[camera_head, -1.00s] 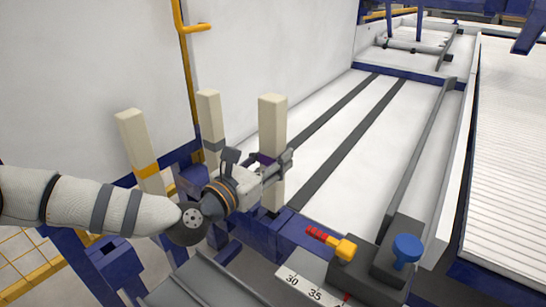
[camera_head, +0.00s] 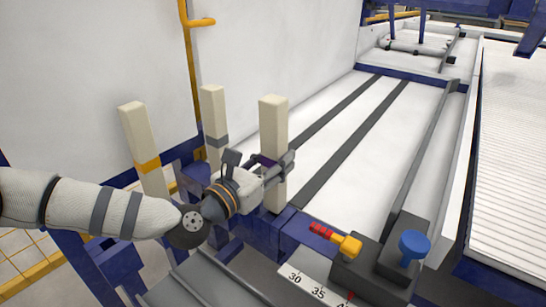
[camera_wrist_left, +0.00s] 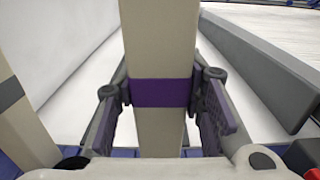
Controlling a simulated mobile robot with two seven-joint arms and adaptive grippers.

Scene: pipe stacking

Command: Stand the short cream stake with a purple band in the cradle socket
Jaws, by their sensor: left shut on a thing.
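The cream stake with a purple band (camera_head: 273,120) stands upright in the head view, at the near left end of the white bed. My left gripper (camera_head: 276,168) is shut on it at the band. In the left wrist view the stake (camera_wrist_left: 160,45) runs between the fingers (camera_wrist_left: 160,105), and its purple band (camera_wrist_left: 161,92) lies level with them. The stake's lower end comes down beside the blue frame (camera_head: 292,232). I cannot tell whether it sits in a socket there. My right gripper is not in view.
Left of the held stake stand a grey-banded stake (camera_head: 213,110) and an orange-banded stake (camera_head: 138,130). A blue knob (camera_head: 414,244), a yellow-and-red handle (camera_head: 345,244) and a numbered scale (camera_head: 310,287) are at the front right. The white bed (camera_head: 370,140) is clear behind.

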